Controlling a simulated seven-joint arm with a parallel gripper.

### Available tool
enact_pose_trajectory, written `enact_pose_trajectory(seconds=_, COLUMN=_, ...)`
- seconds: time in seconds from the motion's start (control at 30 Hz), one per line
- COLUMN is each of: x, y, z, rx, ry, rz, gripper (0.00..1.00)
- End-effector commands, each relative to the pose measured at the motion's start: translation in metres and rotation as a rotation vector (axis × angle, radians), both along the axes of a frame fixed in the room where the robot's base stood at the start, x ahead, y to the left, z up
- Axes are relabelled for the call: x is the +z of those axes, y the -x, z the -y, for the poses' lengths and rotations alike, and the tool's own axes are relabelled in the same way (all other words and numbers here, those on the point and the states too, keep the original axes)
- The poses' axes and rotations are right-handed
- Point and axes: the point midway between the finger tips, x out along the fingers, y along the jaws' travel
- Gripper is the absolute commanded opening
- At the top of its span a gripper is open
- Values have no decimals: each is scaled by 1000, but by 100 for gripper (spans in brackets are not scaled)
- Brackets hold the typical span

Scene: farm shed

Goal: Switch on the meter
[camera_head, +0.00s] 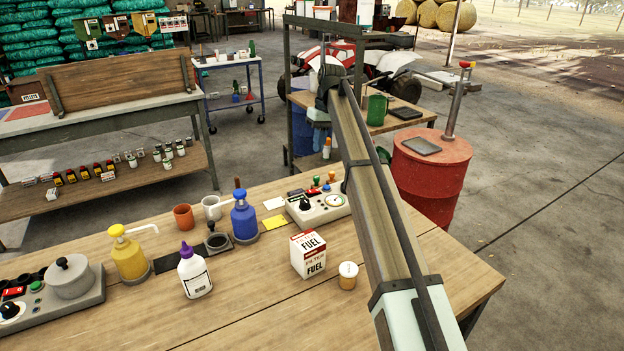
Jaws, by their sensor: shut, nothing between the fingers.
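The meter (320,208) is a pale box on the wooden workbench, with a black knob at its left, a round dial and several small coloured parts along its back. My arm crosses in front of its right end. The pale end of my arm hangs above and behind the meter.
A fuel filter box (308,254) and a small lidded jar (348,275) stand in front of the meter. A blue pump bottle (244,218), a white bottle with a purple cap (194,272) and a yellow pump bottle (129,256) stand left. A red drum (431,180) is beyond the bench.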

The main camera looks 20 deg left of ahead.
Motion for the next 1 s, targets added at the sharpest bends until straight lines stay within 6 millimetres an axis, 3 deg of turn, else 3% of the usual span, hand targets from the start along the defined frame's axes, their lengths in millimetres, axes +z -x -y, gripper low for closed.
enact_pose_trajectory(seconds=0.47, x=-10, y=2, z=-1, rx=0, ry=-1, rz=-2, gripper=0)
enact_pose_trajectory(seconds=1.0, x=-97, y=15, z=-12, rx=0, ry=-1, rz=-2, gripper=0)
